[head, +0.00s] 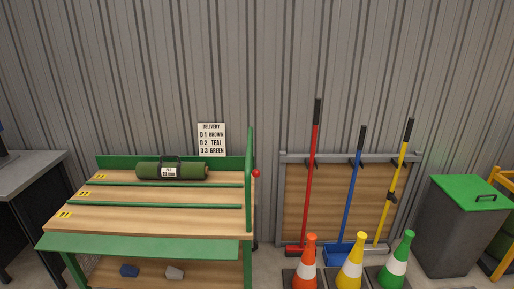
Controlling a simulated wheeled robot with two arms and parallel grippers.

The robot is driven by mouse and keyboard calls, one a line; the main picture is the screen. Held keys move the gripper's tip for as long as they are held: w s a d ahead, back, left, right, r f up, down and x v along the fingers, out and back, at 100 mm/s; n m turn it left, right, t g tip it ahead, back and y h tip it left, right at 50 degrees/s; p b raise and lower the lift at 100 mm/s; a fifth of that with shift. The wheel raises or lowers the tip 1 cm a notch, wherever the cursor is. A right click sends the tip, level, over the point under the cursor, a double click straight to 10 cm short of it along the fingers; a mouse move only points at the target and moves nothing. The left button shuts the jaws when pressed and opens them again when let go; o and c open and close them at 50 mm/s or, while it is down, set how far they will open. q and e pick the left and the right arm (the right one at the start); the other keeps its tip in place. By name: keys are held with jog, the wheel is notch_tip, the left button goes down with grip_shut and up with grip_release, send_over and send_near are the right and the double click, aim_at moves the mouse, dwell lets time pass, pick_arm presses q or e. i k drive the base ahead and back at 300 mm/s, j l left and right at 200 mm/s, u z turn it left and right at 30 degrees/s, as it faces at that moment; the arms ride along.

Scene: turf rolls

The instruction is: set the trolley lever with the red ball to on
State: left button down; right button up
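The trolley (150,215) is a green-framed cart with a wooden top, standing left of centre in the head view. A small red ball (256,173) shows at the right side of its tall green post, near the back. The lever's arm is too small to make out, so I cannot tell its setting. A dark green turf roll (172,171) with a black handle and a white label lies at the back of the top. Neither of my grippers is in view.
Orange (306,262), yellow (351,265) and green (397,262) cones stand right of the trolley. Behind them, red, blue and yellow long-handled tools lean on a wooden rack (330,195). A grey bin (465,235) stands far right, a grey table (25,172) far left.

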aim_at(256, 172)
jog(key=i, duration=0.95)
